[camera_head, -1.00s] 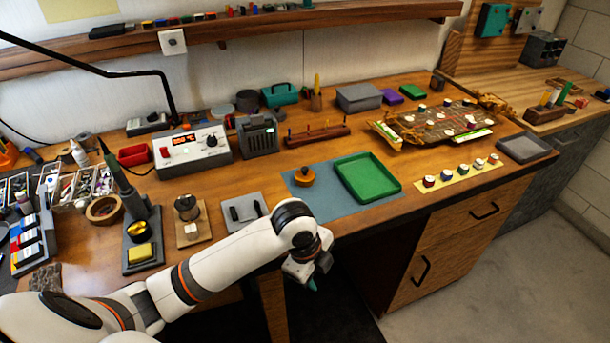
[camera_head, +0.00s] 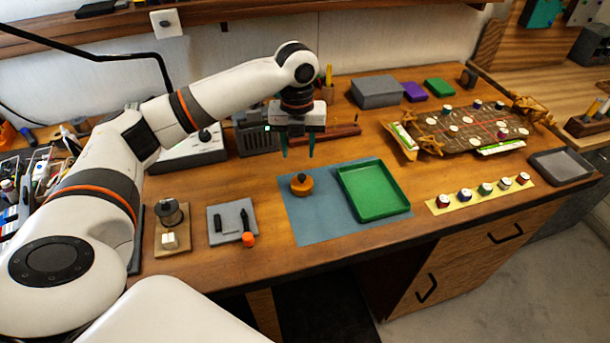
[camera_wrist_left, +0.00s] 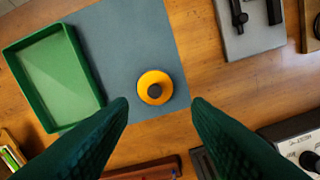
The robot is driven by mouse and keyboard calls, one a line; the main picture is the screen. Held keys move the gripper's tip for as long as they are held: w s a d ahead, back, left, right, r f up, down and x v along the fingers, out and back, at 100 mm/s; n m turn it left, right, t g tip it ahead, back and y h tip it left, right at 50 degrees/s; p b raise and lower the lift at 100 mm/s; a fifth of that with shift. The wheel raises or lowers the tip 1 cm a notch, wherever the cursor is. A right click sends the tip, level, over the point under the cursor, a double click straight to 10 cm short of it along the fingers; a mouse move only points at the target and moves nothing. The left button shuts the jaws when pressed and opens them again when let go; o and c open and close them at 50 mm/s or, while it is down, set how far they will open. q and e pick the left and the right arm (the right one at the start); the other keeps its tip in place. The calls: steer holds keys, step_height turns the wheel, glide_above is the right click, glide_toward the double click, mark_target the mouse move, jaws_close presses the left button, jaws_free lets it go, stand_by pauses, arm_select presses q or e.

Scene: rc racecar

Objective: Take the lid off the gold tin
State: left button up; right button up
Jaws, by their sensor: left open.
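The gold tin (camera_head: 301,186) is a small round orange-gold tin with a dark knob on its lid. It stands upright on the blue-grey mat (camera_head: 318,225), left of the green tray (camera_head: 374,190). In the left wrist view the tin (camera_wrist_left: 163,84) is seen from above, with its dark knob (camera_wrist_left: 155,91) at the centre. My left gripper (camera_head: 298,152) is open and empty, pointing down above and behind the tin. Its two dark green fingers (camera_wrist_left: 160,112) are wide apart and do not touch the tin. My right gripper does not show.
A grey tray with small black tools (camera_head: 232,222) lies to the left, with an orange cylinder (camera_head: 249,240) at its corner. A dark red rack (camera_head: 335,134) stands behind the mat. A racecar track board (camera_head: 465,130) and a yellow strip with several spools (camera_head: 480,193) lie right.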

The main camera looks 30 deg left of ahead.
mark_target(302, 176)
arm_select(q)
step_height(302, 176, down, 3)
steer(key=shift+f, duration=0.2)
steer(key=shift+w+f+p, duration=0.15)
steer(key=shift+f+p, duration=0.15)
steer(key=f, duration=0.1)
steer(key=f+p, duration=0.1)
steer(key=f, duration=0.2)
steer(key=shift+w+d+f, duration=0.1)
steer(key=shift+w+d, duration=0.1)
steer(key=shift+w, duration=0.05)
steer(key=shift+f, duration=0.3)
steer(key=shift+c, duration=0.8)
jaws_close()
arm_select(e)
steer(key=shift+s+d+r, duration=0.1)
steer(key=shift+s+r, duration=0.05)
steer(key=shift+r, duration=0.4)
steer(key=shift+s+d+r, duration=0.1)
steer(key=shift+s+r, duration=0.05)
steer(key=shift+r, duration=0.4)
